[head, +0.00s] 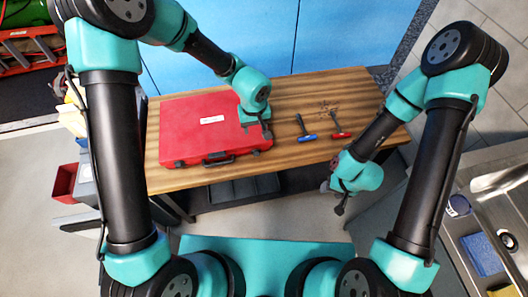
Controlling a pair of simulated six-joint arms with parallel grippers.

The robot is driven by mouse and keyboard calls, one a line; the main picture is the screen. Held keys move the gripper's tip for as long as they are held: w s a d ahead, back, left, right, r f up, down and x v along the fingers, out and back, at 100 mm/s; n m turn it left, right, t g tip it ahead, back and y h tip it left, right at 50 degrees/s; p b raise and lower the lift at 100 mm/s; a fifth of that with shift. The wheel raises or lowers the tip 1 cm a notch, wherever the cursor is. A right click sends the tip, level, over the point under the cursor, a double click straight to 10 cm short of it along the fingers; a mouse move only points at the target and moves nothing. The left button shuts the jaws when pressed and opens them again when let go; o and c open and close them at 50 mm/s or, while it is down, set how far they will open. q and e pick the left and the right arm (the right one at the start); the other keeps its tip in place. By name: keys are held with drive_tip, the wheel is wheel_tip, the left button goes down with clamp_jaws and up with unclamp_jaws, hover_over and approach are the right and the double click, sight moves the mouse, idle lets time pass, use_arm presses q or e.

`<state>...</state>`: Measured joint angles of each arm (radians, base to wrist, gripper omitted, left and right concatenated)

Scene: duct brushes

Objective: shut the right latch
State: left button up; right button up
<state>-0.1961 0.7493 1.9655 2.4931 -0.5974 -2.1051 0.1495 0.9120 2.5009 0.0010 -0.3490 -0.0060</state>
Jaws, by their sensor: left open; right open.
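The red case (185,125) lies closed on the wooden table, with a white label on its lid and a dark handle (217,159) on its front edge. The latches are too small to tell whether they are open or shut. My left gripper (267,131) is open and empty over the right end of the case, near its front right corner; the arm hides part of the lid there. My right gripper (340,206) is open and empty in front of the table's front edge, to the right of the case.
A blue-handled tool (306,137) and a red-handled tool (340,134) lie on the table right of the case. A sink counter (490,215) with a blue sponge is at the right. A red bin (64,183) stands at the left.

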sight(257, 153)
use_arm(q)
drive_tip(key=shift+f, duration=0.1)
idle(0.3)
wheel_tip(257, 153, down, 17)
drive_tip(key=shift+f, duration=0.1)
idle(0.7)
drive_tip(key=c, duration=0.6)
